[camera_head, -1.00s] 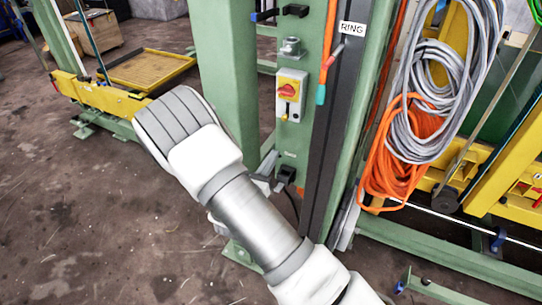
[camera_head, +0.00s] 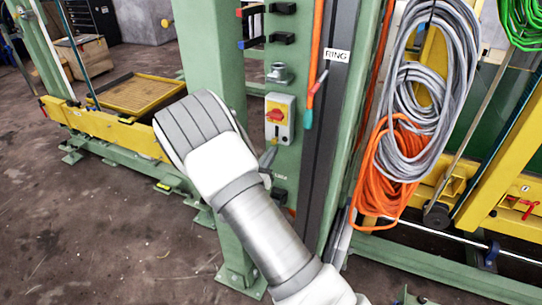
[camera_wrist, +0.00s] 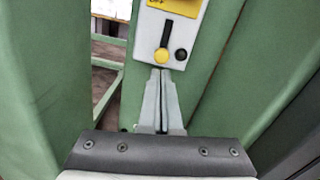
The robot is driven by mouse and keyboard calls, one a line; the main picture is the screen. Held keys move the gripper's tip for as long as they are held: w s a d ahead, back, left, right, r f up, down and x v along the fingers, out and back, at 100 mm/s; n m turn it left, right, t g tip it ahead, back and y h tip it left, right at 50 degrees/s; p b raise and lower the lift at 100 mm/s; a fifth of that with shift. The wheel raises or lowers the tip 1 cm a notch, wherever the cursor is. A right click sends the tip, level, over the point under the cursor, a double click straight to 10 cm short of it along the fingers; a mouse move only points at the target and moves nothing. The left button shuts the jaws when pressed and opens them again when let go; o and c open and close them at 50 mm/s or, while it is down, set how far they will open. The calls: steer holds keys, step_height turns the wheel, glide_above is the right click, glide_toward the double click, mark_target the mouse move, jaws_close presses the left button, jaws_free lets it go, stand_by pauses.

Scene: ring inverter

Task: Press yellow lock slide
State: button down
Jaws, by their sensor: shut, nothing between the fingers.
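The switch box (camera_head: 290,120) is a pale plate with a red rotary knob on yellow (camera_head: 275,115), mounted on the green post. My gripper (camera_wrist: 160,74) is shut and empty. Its grey fingertips point up at the box's lower edge, just below the slide's round end in the picture; I cannot tell whether they touch the box. In the head view my gripper (camera_head: 269,154) shows just below the box, partly hidden by my arm.
Black clips (camera_head: 281,38) and a grey fitting (camera_head: 278,73) sit above the box on the post. An orange tube (camera_head: 316,45) runs down to its right. Grey cable (camera_head: 424,90) and orange cable (camera_head: 390,170) coils hang further right.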

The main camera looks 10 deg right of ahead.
steer(key=shift+r, duration=0.15)
step_height(320, 180, up, 4)
steer(key=shift+f+p, duration=0.25)
steer(key=shift+p, duration=1)
steer(key=shift+f, duration=0.15)
